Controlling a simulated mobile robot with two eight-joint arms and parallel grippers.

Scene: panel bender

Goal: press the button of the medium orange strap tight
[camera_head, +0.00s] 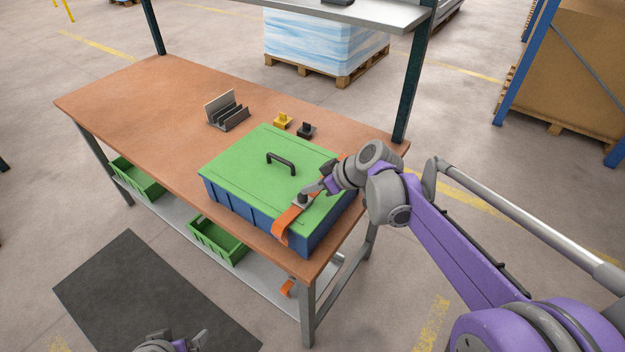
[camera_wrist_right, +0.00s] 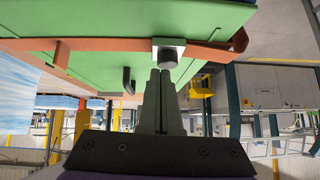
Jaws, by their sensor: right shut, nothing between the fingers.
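A blue case with a green lid (camera_head: 245,165) and a dark handle (camera_head: 281,160) stands on the workbench. An orange strap (camera_head: 285,222) runs across the lid near its right end and hangs over the front edge. Its buckle carries a dark round button (camera_wrist_right: 168,57), on a pale square plate in the right wrist view. My right gripper (camera_head: 318,188) is shut and empty, its fingertips right at the button; I cannot tell whether they touch it. My left gripper (camera_head: 190,343) is partly visible at the bottom edge, far from the case; its jaw opening is unclear.
The brown workbench top (camera_head: 135,100) is clear on the left. Behind the case are a grey slotted holder (camera_head: 228,112), a yellow piece (camera_head: 282,121) and a dark piece (camera_head: 305,130). Green bins (camera_head: 215,243) sit on the lower shelf. A dark post (camera_head: 413,85) rises at the back right.

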